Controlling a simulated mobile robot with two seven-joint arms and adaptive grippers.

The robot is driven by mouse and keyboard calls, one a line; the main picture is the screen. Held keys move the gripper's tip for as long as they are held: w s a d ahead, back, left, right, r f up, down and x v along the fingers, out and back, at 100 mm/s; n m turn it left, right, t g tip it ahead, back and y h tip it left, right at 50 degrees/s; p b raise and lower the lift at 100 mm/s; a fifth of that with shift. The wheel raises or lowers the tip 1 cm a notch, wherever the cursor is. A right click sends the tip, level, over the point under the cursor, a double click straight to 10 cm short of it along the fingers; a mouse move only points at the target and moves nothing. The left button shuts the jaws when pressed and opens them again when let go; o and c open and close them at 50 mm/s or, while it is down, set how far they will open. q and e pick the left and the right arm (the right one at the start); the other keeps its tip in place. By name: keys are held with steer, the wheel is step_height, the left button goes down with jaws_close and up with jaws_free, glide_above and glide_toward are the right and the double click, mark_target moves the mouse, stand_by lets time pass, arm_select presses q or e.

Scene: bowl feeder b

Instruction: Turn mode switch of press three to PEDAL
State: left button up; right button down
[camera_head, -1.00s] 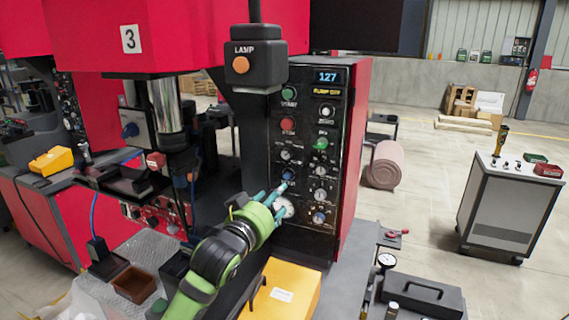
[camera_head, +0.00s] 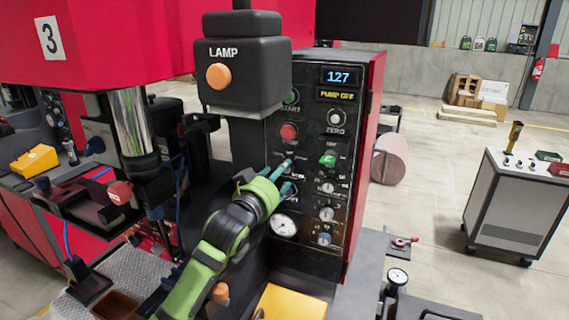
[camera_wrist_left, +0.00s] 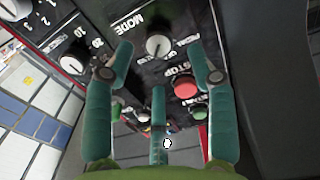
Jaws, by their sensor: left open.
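Press three carries a white "3" plate (camera_head: 50,38) on its red head. Its black control panel (camera_head: 308,120) faces me. In the left wrist view the mode switch (camera_wrist_left: 158,45), a round pale knob with a pointer under the word MODE, lies on the panel just beyond and between my fingertips. Small labels around it are mostly too blurred to read. My left gripper (camera_head: 280,176) is open in front of the panel, below the red STOP button (camera_head: 288,131), and covers the knobs there. In the wrist view its teal fingers (camera_wrist_left: 167,62) are spread and hold nothing.
A pressure gauge (camera_head: 283,225) sits below my gripper. Other knobs and the green button (camera_head: 328,159) are close on the right. The lamp box (camera_head: 242,65) hangs above. A yellow box (camera_head: 290,303) stands under the panel. A grey cabinet (camera_head: 515,205) stands farther right.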

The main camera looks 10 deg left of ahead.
arm_select(q)
steer(key=w, duration=0.1)
steer(key=w+p, duration=0.1)
steer(key=w, duration=0.2)
steer(key=shift+w+d+f, duration=0.1)
steer(key=shift+w+d, duration=0.1)
steer(key=shift+d, duration=0.2)
arm_select(e)
steer(key=shift+w+d+r, duration=0.2)
steer(key=shift+w+r, duration=0.75)
steer(key=shift+w, duration=0.05)
arm_select(q)
steer(key=c, duration=1)
steer(key=shift+c, duration=0.7)
arm_select(e)
steer(key=shift+s+a, duration=0.15)
steer(key=shift+s, duration=0.6)
